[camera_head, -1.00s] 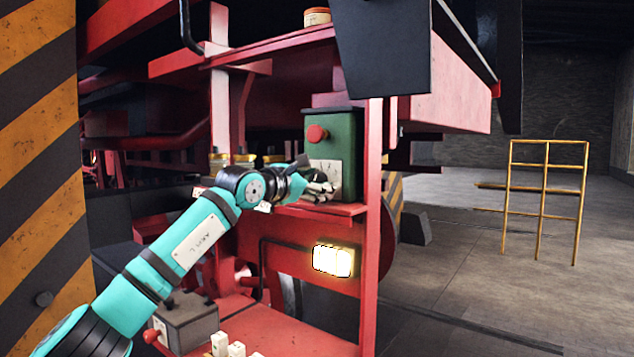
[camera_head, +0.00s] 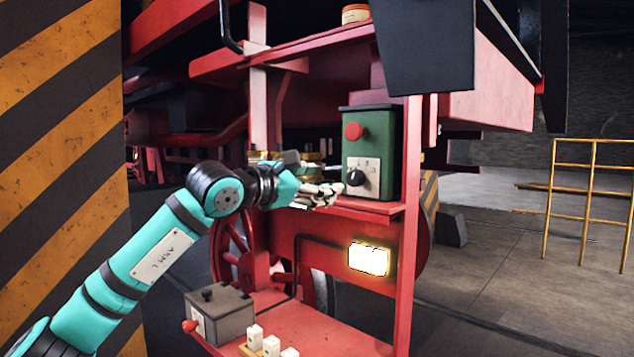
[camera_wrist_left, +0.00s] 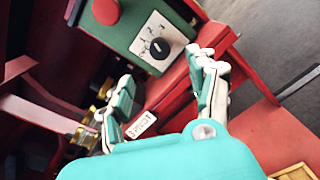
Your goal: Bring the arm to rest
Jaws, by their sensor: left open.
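My left arm (camera_head: 150,262) comes in from the left in the head view. Its left gripper (camera_head: 328,190) is open and empty, just left of and in front of a green control box (camera_head: 387,130). The box has a red button (camera_head: 355,131) and a black knob (camera_head: 356,177) on a pale plate, and stands on a red shelf. In the left wrist view the two fingers of the left gripper (camera_wrist_left: 165,100) are spread apart, with the black knob (camera_wrist_left: 160,48) beyond them. My right gripper is not in view.
A lit lamp (camera_head: 368,259) is on the red frame below the shelf. A grey box (camera_head: 222,313) and several white blocks (camera_head: 271,346) sit on the lower red deck. A striped pillar (camera_head: 60,140) stands left. A yellow railing (camera_head: 590,195) stands right, with open floor before it.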

